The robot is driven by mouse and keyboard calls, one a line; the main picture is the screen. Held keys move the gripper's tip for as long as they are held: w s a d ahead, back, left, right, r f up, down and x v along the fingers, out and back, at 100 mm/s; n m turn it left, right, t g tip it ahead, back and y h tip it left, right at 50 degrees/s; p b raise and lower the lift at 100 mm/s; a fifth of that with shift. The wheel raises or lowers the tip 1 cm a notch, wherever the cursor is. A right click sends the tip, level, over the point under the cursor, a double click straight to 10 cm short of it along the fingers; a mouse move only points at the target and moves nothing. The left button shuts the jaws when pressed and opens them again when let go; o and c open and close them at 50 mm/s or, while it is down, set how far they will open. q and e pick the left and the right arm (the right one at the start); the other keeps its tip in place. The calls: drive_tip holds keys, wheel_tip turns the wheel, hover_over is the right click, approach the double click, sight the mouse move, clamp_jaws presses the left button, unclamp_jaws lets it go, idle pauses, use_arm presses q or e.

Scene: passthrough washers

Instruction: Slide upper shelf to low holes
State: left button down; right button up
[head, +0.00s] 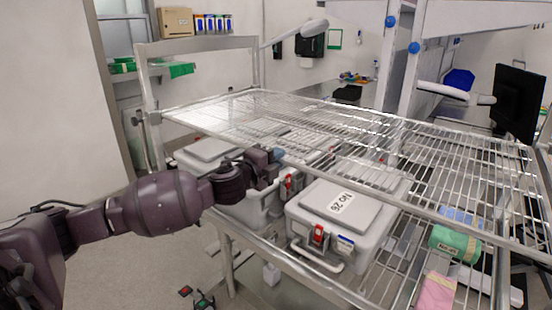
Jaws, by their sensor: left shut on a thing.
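The upper shelf (230,113) is a shiny wire grid in a metal rack. It looks tilted, and its exact fit in the posts' holes is too small to tell. My left gripper (277,157) is at the shelf's front edge, left of the middle, and is shut on that edge. The fingertips are partly hidden by the gripper body. The left rack post (150,125) stands beyond my left arm. My right gripper is not in view.
Below the upper shelf stand grey lidded boxes, one marked "No 26" (338,205), close to my left gripper. A green roll (455,243) and a pink pack (435,292) lie at the lower right. A black monitor (518,100) stands at the right.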

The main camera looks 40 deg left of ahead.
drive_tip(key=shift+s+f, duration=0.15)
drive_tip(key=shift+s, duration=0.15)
use_arm(q)
wheel_tip(320, 180, down, 7)
drive_tip(key=b, duration=0.2)
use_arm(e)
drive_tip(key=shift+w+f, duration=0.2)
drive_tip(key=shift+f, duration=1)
use_arm(q)
drive_tip(key=shift+s, duration=0.1)
drive_tip(key=c, duration=1.1)
unclamp_jaws()
drive_tip(key=shift+r, duration=0.2)
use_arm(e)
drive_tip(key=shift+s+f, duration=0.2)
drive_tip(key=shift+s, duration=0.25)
